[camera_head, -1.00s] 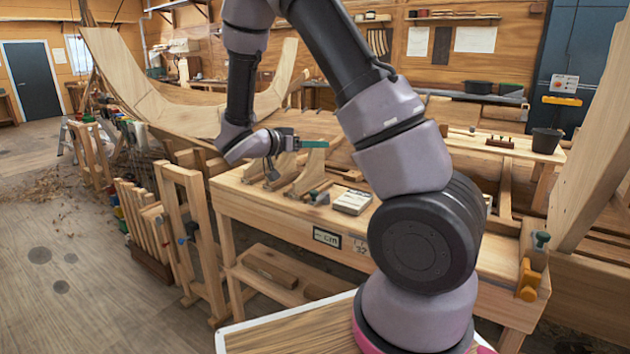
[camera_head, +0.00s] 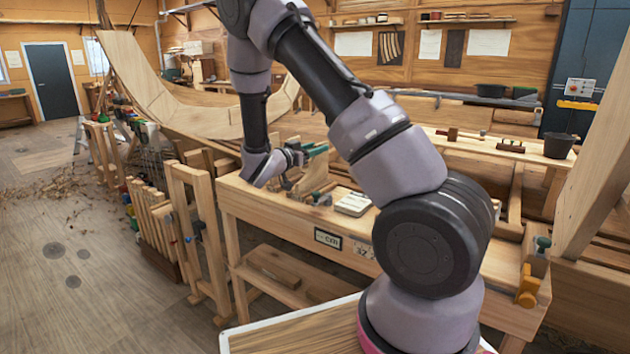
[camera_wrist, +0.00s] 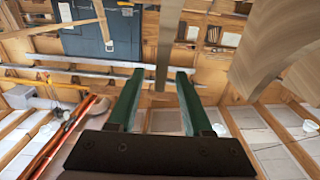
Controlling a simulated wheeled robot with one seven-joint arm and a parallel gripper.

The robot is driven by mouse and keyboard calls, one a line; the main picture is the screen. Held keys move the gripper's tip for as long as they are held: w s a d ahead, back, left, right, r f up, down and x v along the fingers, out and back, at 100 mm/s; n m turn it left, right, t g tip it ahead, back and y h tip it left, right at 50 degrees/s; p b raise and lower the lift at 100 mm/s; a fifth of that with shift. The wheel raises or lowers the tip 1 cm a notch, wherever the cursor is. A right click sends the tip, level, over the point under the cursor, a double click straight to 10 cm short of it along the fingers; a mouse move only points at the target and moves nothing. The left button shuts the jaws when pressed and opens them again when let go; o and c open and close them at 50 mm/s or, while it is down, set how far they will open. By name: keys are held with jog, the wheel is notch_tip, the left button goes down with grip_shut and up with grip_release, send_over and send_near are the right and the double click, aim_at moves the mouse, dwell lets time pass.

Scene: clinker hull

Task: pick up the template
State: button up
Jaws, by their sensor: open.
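Pale wooden pieces that look like templates (camera_head: 318,176) stand upright on the workbench (camera_head: 300,232), beside my gripper in the head view. I cannot tell which one is the task's template. My gripper (camera_head: 314,151) is low over the bench's left part, its green fingers partly hidden behind my wrist and arm. In the wrist view my gripper (camera_wrist: 158,76) is open, with green fingers apart. A narrow wooden piece (camera_wrist: 167,40), seen nearly edge-on, reaches down into the space between the fingertips. It may be a template; contact with either finger is not clear.
A pale, block-like object (camera_head: 353,204) lies on the bench right of the wooden pieces. Wooden frames (camera_head: 190,225) stand left of the bench. The curved hull planking (camera_head: 150,90) rises behind. A black bucket (camera_head: 558,146) stands on the far bench. The floor at left is mostly open.

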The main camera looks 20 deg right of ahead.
jog(key=x, duration=0.3)
jog(key=shift+d, duration=0.1)
grip_shut()
dwell(1.3)
